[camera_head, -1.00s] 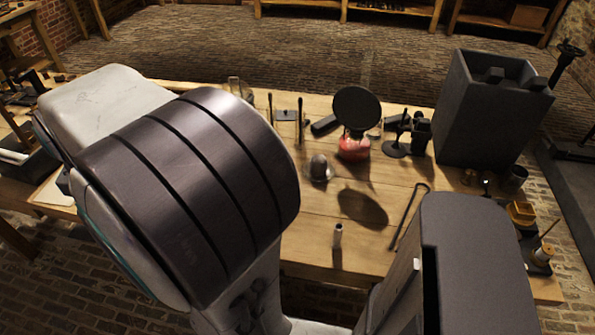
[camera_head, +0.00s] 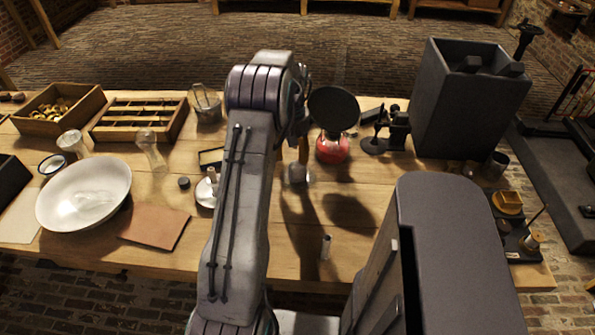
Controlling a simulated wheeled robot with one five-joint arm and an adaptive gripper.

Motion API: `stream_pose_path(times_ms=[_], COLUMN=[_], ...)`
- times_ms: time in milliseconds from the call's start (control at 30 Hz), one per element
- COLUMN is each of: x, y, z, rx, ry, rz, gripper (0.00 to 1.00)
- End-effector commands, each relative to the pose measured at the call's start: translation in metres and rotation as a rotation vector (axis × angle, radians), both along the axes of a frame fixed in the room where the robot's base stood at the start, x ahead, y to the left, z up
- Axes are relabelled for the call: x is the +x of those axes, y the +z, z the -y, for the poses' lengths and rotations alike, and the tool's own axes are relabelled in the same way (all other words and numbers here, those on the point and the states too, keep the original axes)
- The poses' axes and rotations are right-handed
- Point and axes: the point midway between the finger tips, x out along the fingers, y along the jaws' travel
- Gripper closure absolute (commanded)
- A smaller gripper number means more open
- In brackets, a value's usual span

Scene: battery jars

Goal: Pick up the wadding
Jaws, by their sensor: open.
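A wide white bowl (camera_head: 112,170) stands on the left of the bench. A pale, soft-looking patch (camera_head: 88,204) lies in it; it may be the wadding, but white on white I cannot be sure. My arm reaches up over the middle of the bench. My gripper (camera_head: 302,145) is at its far end, partly hidden behind the arm, above or near a small grey domed piece (camera_head: 297,173). It is open and well to the right of the bowl. I see nothing held, though the fingertips are not clear.
A brown leather sheet (camera_head: 155,226) lies right of the bowl. Glass jars (camera_head: 150,150) and a divided wooden tray (camera_head: 140,118) stand behind. A red flask with a black disc (camera_head: 332,148) and a tall dark box (camera_head: 465,105) stand right. A small pale cylinder (camera_head: 326,247) is near the front.

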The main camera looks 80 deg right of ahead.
Motion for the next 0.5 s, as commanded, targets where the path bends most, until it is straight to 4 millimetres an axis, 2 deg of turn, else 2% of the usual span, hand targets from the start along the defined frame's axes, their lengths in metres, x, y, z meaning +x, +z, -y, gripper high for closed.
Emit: stream_pose_path(times_ms=[133, 500], x=[-0.015, -0.016], y=[-0.014, -0.045], z=[0.002, 0.002], rx=[0.009, 0.010], ry=[-0.021, -0.023], rz=[0.000, 0.000], gripper=[0.46, 0.46])
